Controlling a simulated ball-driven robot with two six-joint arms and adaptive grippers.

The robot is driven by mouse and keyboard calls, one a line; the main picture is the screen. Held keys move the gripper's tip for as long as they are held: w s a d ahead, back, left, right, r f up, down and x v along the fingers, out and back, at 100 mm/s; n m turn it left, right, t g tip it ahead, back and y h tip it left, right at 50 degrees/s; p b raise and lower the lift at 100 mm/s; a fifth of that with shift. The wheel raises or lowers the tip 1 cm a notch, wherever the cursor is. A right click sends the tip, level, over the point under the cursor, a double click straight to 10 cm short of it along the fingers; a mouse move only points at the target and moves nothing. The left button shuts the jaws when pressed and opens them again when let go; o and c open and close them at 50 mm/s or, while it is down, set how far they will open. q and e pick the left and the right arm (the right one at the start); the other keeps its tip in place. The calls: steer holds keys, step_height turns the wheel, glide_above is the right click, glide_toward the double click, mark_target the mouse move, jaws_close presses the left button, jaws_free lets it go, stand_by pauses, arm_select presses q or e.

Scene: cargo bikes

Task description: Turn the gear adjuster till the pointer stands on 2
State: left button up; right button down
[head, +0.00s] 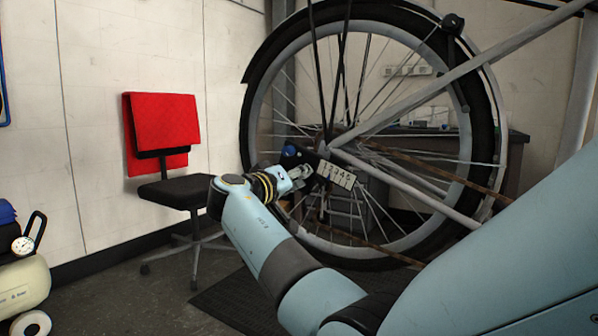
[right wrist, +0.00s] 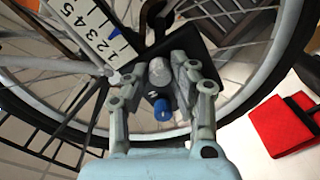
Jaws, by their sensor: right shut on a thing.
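The gear adjuster is mounted near the hub of the big bike wheel. Its white number plate (head: 336,175) carries the digits 1 to 5 and also shows in the right wrist view (right wrist: 85,30). A blue piece (right wrist: 162,110) shows between the fingers, nearer my wrist. My left gripper is out of view.
The spoked wheel (head: 250,115) with its black tyre and grey frame tubes stands close around the adjuster. A black chair with a red cloth (head: 165,120) stands to the left. A cream compressor (head: 22,285) is at lower left. A bench (head: 515,150) is behind the wheel.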

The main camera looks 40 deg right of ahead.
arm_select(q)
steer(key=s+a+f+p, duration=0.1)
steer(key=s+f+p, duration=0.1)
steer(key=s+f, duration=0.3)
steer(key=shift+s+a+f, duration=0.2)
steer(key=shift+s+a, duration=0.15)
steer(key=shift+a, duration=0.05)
arm_select(e)
steer(key=shift+n, duration=2.8)
steer(key=c, duration=1.1)
jaws_free()
steer(key=v, duration=0.7)
steer(key=shift+a, duration=0.3)
steer(key=shift+s+f, duration=0.1)
